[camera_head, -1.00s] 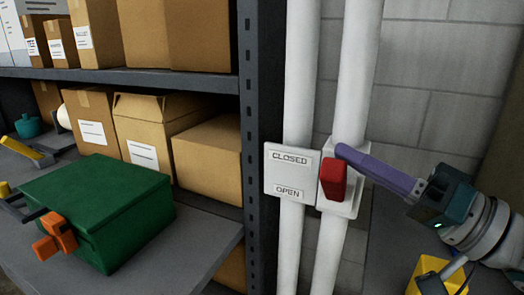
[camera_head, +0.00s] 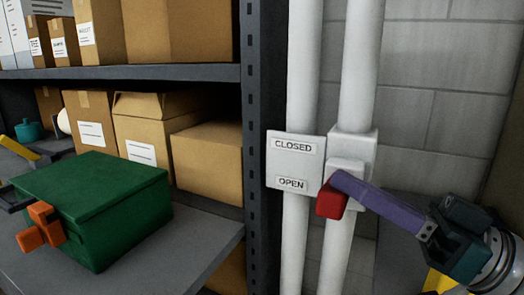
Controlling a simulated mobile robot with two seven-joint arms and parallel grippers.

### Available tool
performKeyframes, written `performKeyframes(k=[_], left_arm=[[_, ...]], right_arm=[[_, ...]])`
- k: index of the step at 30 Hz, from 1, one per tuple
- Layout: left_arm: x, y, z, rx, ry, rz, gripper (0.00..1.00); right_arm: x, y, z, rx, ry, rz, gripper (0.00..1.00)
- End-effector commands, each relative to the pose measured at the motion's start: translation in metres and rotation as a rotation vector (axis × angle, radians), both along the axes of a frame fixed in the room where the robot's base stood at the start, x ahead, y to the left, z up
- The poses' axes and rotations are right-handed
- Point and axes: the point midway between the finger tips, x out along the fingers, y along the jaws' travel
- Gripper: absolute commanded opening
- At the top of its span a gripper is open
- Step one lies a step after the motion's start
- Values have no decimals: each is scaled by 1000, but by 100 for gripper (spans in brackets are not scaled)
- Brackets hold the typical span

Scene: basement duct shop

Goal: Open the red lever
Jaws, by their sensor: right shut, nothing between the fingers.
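The red lever (camera_head: 331,205) sits on a white valve body (camera_head: 353,150) on the right-hand white pipe. It lies low, just right of the OPEN label on the white sign plate (camera_head: 296,160), which reads CLOSED above and OPEN below. My right gripper (camera_head: 340,182) comes in from the lower right. Its purple fingers are shut and empty, with their tips at the top of the lever. They seem to touch it, and they hide part of it.
A green box (camera_head: 110,205) with an orange part (camera_head: 40,229) stands on the lower shelf (camera_head: 195,250) at left. Cardboard boxes (camera_head: 207,160) fill the shelves. A dark shelf post (camera_head: 256,120) stands left of the pipes. A yellow object (camera_head: 437,283) shows partly under my right gripper.

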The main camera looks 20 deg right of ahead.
Motion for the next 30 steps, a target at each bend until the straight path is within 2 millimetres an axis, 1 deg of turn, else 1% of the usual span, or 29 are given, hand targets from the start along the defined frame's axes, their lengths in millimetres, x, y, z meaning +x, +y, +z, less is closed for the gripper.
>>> performKeyframes(k=[1,3,9,15,21,30], left_arm=[[0,0,-13,1,0,-1,50],[0,1,-22,3,0,-2,50],[0,1,-44,4,0,-3,50],[0,1,-60,4,-1,-2,50],[0,0,-69,1,0,-1,50],[0,-2,-72,-7,0,4,50]], right_arm=[[-1,1,-13,-34,-27,0,0],[-3,3,-19,-83,-68,1,0],[-5,6,-37,-210,-177,0,0],[-6,7,-49,-306,-259,0,0],[-5,6,-56,-365,-311,-1,0],[-5,6,-60,-398,-332,-1,0]])
